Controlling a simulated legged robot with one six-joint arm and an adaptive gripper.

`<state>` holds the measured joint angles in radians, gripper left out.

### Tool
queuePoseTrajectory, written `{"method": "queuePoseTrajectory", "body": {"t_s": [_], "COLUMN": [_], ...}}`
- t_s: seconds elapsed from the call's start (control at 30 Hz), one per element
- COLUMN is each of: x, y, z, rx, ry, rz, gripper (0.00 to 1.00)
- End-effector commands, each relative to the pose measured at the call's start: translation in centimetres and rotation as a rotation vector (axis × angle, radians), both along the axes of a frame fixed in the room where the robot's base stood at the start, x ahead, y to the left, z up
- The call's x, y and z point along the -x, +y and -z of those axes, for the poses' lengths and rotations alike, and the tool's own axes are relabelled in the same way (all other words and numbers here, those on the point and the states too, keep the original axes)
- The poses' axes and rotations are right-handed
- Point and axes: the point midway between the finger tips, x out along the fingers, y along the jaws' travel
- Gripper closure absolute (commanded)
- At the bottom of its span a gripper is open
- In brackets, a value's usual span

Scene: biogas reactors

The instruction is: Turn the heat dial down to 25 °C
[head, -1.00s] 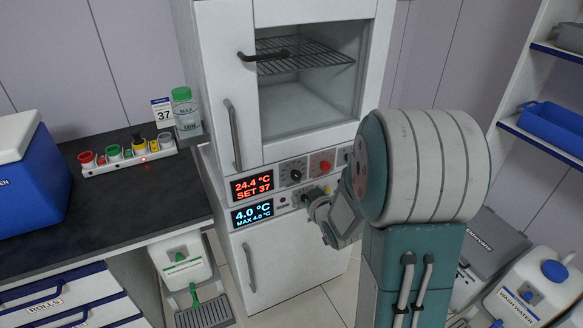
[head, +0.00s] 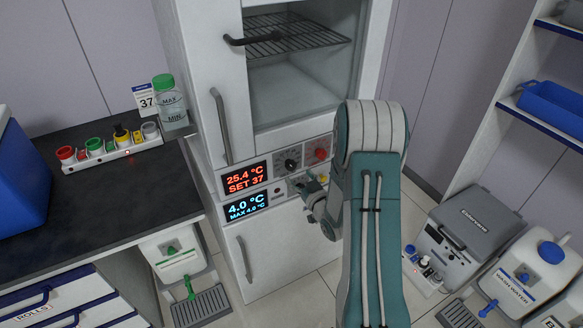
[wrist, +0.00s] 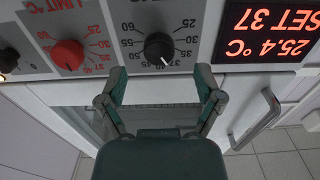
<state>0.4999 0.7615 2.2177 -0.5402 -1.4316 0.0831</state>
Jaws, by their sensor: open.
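The black heat dial (head: 290,164) is on the incubator's panel, right of the red display (head: 245,177) reading 25.4 °C, SET 37. In the upside-down wrist view, the black dial (wrist: 158,48) has a scale from 25 to 60, and its white pointer is near 37. My gripper (head: 312,186) is in front of the panel, below the dial in the head view. In the wrist view my gripper (wrist: 161,76) is open and empty, its fingers spread to either side just short of the dial. I cannot see any contact.
A red LIMIT dial (wrist: 68,54) is beside the black one. A blue display (head: 246,206) reads 4.0 °C below. The upper door handle (head: 222,127) and lower door handle (head: 245,259) stick out.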

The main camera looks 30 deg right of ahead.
Motion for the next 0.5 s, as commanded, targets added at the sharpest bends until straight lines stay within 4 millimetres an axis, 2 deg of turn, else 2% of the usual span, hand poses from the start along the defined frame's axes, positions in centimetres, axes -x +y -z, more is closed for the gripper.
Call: {"method": "queuePoseTrajectory", "body": {"t_s": [0.1,0.2,0.33,0.5], "x": [-2.1,-3.4,-4.4,-4.7], "y": [0.1,0.2,0.2,0.2], "z": [-0.1,0.0,0.0,0.0], "rx": [0.0,0.0,0.0,0.0], "ry": [-0.002,0.0,-0.001,0.0], "rz": [-0.001,-0.002,0.0,0.001], "gripper": [0.15,0.15,0.15,0.15]}}
